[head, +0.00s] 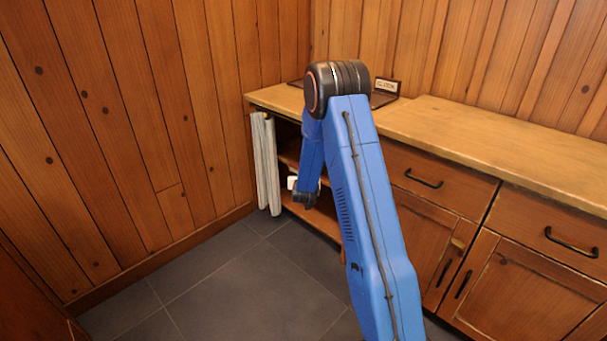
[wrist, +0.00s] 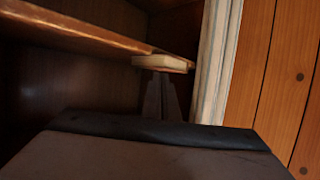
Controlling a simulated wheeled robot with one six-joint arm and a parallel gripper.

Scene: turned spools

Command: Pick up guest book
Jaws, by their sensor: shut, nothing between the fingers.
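I cannot surely identify the guest book. A dark flat item (head: 381,99) lies on the counter beside a small lettered sign, mostly hidden behind my arm; it may be the book. My gripper (head: 305,201) hangs low in front of the open shelves in the head view, far below the countertop. In the wrist view its narrow dark fingers (wrist: 160,92) are together and empty. A small pale block (wrist: 162,63) shows just beyond the fingertips at a shelf edge; I cannot tell whether they touch. It also shows white beside the gripper in the head view (head: 292,182).
A wooden counter (head: 490,140) runs along the back wall, with drawers and doors below at right. A pale striped cloth (head: 266,165) hangs at the open unit's left end, close to my gripper. A shelf board (wrist: 90,30) is above the fingers. The tiled floor (head: 230,290) is clear.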

